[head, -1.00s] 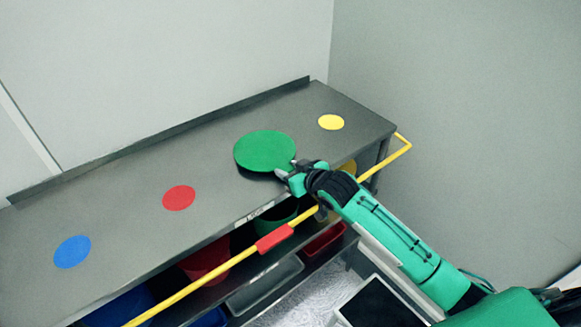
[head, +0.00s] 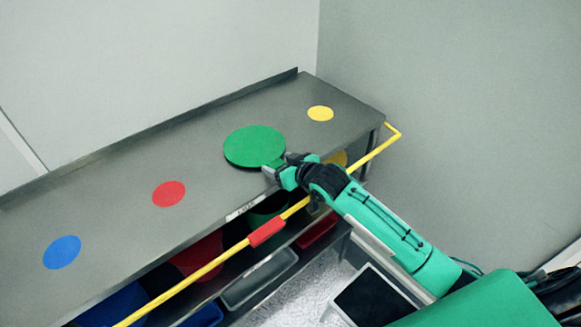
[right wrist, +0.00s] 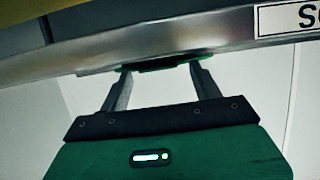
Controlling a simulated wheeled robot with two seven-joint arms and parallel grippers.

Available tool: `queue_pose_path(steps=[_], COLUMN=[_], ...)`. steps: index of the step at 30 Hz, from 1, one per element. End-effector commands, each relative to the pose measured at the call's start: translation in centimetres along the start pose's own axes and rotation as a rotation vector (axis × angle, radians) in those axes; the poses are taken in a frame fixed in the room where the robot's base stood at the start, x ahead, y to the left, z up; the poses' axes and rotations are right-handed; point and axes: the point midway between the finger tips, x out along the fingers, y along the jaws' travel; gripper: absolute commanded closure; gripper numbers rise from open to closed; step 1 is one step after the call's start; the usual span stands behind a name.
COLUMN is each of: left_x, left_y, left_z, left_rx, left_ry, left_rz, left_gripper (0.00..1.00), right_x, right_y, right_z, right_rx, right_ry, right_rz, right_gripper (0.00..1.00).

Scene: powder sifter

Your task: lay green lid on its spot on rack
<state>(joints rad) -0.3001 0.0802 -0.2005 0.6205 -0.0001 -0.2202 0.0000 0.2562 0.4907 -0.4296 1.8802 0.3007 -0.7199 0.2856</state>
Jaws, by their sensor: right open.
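The round green lid (head: 255,145) lies flat on the grey rack top, between the red spot and the yellow spot, with a thin dark edge below it. Any spot under the lid is hidden. My right gripper (head: 272,170) is at the lid's near right edge, over the rack's front edge. In the right wrist view, its two fingers (right wrist: 160,72) stand apart, with a thin dark and green edge between their tips. I cannot tell whether they touch the lid. My left gripper is not in view.
The rack top (head: 215,165) has a blue spot (head: 62,252), a red spot (head: 169,194) and a yellow spot (head: 320,113), all bare. A yellow rail (head: 205,270) with a red sleeve (head: 267,233) runs along the front. Coloured bins sit on the shelf below.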

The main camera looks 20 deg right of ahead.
Motion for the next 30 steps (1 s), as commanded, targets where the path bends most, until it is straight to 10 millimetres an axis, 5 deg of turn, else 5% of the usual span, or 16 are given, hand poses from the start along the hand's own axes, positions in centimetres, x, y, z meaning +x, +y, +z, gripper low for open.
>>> queue_pose_path(steps=[21,30], left_x=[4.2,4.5], left_y=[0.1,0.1], left_z=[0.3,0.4], left_rx=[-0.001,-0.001], left_ry=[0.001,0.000], left_rz=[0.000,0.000], left_gripper=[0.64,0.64], right_x=[-11.8,-13.5], right_y=[0.0,0.0], right_z=[0.3,0.1], right_rx=[-0.002,0.000], right_ry=[0.000,0.000], right_rz=[0.000,-0.001], right_gripper=[0.35,0.35])
